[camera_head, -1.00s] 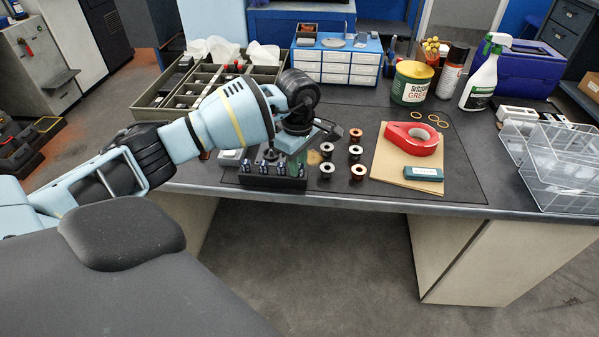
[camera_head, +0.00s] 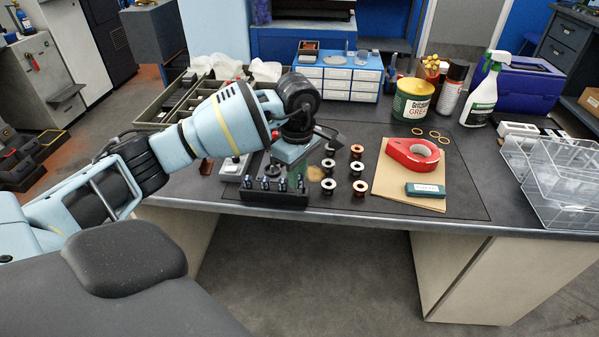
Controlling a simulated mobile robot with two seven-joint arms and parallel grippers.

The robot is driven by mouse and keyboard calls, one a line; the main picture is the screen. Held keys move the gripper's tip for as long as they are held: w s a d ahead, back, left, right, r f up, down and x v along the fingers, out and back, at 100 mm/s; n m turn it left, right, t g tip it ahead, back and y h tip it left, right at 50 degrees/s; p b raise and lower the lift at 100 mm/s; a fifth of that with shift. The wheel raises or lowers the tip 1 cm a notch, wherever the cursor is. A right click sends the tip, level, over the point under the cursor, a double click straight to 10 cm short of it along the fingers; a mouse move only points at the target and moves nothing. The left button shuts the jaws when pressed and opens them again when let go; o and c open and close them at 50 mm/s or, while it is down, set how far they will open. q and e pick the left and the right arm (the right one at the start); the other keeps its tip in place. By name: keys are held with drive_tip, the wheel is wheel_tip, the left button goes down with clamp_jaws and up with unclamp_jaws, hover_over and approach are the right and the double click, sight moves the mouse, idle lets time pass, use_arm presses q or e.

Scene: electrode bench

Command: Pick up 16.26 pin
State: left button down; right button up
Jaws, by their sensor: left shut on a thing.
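A black rack (camera_head: 262,197) at the front edge of the bench holds a row of small dark-metal pins with bluish tops (camera_head: 265,184). Their size labels are too small to read. My left gripper (camera_head: 289,168) points down just above and behind the rack's right part. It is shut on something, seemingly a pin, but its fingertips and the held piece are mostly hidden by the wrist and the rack. My right gripper is not in view.
Several flanged bushings (camera_head: 357,170) stand right of the rack. A grease can (camera_head: 412,100), spray bottle (camera_head: 484,96) and clear trays (camera_head: 560,180) are farther right.

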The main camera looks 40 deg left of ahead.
use_arm(q)
drive_tip(key=s+d+r, duration=0.1)
drive_tip(key=s+d, duration=0.5)
drive_tip(key=s, duration=0.6)
drive_tip(key=shift+s+r, duration=0.15)
drive_tip(key=shift+s, duration=0.1)
